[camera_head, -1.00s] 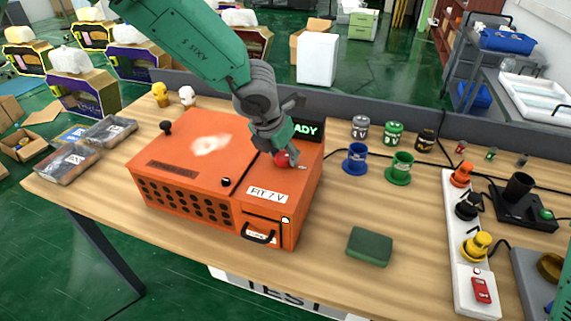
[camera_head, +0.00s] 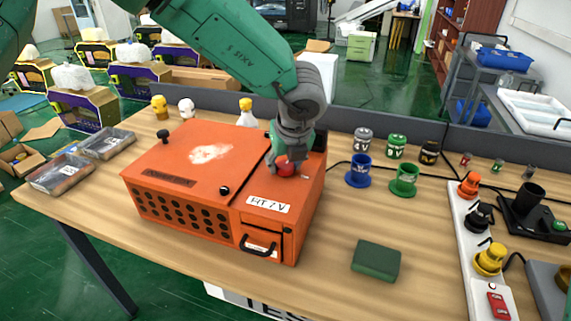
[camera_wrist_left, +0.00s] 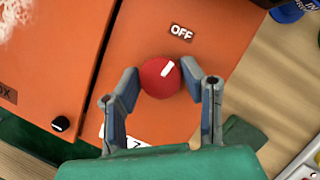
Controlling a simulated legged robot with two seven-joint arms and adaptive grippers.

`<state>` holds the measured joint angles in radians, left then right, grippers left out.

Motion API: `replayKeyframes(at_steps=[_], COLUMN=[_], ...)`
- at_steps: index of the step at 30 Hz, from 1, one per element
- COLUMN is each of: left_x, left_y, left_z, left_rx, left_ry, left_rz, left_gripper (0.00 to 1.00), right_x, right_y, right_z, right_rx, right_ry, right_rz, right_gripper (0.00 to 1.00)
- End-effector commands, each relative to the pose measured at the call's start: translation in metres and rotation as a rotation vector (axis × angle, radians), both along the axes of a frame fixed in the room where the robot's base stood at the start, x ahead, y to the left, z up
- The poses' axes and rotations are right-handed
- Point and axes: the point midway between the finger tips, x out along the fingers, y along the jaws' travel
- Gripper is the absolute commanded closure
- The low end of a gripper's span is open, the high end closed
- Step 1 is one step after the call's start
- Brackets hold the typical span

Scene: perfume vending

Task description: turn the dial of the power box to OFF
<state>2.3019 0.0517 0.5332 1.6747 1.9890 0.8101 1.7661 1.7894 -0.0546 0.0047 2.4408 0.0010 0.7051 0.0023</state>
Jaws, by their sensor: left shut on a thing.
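The orange power box (camera_head: 190,165) stands on the wooden table. Its red dial (camera_head: 285,166) sits on the top right part and is partly covered by my left gripper (camera_head: 286,160) in the head view. The dial's white mark points up and slightly right, roughly toward the OFF label (camera_wrist_left: 181,32). The display (camera_head: 319,138) behind the gripper looks dark where visible. My right gripper is not in view.
A green block (camera_head: 376,260) lies right of the box. Blue (camera_head: 358,172) and green (camera_head: 404,180) cups stand behind it. A white strip with coloured plugs (camera_head: 467,230) is farther right. Clear cases (camera_head: 60,175) lie at the left. Table in front of the block is clear.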

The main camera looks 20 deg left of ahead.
Motion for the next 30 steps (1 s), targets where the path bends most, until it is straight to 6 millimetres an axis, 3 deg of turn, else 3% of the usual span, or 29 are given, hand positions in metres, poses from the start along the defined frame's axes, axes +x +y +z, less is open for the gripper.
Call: replayKeyframes(at_steps=[12, 27, 28, 29, 30], left_x=[-0.0048, -0.0044, -0.0045, -0.0043, -0.0038], left_y=[-0.0032, -0.0041, -0.0041, -0.0040, -0.0038], left_z=[-0.0066, -0.0065, -0.0065, -0.0063, -0.0058], left_rx=[-0.001, -0.004, -0.004, -0.003, -0.004], left_ry=[0.017, 0.016, 0.016, 0.016, 0.014], left_rz=[0.154, 0.167, 0.167, 0.167, 0.168], left_gripper=[0.93, 0.93, 0.54, 0.44, 0.44], right_x=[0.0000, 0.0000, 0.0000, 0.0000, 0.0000], right_y=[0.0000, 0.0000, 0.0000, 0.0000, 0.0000], right_z=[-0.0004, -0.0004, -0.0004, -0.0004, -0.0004], right_rx=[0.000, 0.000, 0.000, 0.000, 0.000], right_ry=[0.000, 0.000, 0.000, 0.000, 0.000], right_rz=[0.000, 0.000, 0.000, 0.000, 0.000], right_gripper=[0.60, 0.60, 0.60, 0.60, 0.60])
